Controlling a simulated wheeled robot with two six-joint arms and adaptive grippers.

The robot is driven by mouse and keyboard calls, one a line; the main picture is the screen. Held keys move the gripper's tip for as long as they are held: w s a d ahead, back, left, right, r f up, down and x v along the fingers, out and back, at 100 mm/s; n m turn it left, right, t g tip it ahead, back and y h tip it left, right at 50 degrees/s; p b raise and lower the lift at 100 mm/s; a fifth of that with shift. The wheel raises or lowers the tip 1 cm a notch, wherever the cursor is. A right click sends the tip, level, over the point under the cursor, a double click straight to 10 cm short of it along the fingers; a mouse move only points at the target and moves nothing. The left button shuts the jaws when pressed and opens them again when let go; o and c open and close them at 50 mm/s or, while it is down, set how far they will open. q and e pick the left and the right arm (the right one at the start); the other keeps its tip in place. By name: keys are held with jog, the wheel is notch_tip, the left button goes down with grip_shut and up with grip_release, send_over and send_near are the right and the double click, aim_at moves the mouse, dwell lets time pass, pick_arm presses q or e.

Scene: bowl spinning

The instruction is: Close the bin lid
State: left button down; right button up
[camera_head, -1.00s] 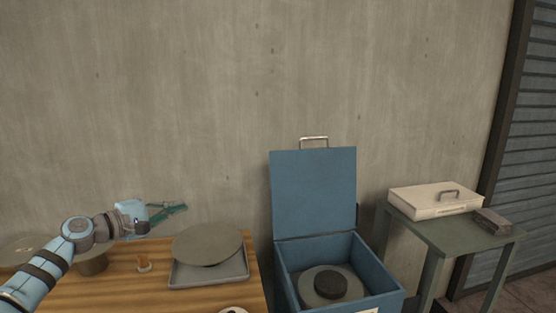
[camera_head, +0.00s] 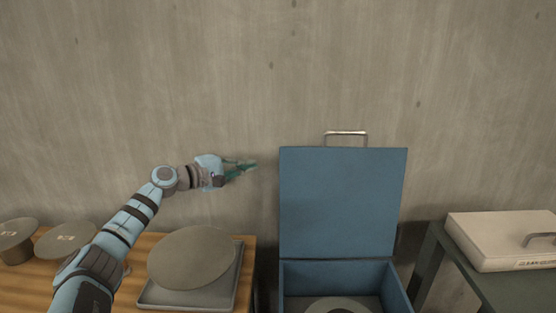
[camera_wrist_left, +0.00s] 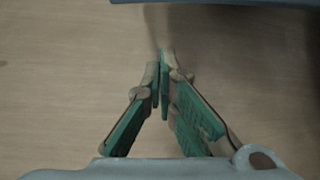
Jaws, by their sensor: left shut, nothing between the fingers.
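The blue bin (camera_head: 402,293) stands at the lower middle of the head view, its front cut off by the frame. Its lid (camera_head: 342,205) stands open and upright at the back, with a metal handle (camera_head: 346,133) on its top edge. A round grey object (camera_head: 340,305) lies inside the bin. My left gripper (camera_head: 254,165) is shut and empty, left of the lid and apart from it, above the table's back edge. In the left wrist view its fingertips (camera_wrist_left: 162,65) meet, and a blue edge (camera_wrist_left: 220,2) crosses the top. My right gripper does not show.
A wooden table (camera_head: 25,288) at left holds a grey tray (camera_head: 238,285) with a round disc (camera_head: 191,257), and round-topped stands (camera_head: 66,238). A side table (camera_head: 430,262) at right holds a pale case (camera_head: 500,238). A concrete wall is behind.

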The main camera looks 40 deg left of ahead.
pick_arm(q)
jog(key=r+x, duration=0.1)
jog(key=x, duration=0.8)
jog(key=s+d+p, duration=0.1)
jog(key=s, duration=0.1)
jog(key=s+d+p, duration=0.1)
jog(key=s+p, duration=0.1)
jog(key=shift+d, duration=0.1)
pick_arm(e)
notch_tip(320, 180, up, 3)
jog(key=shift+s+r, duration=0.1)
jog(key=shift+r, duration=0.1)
pick_arm(q)
jog(key=shift+d, duration=0.1)
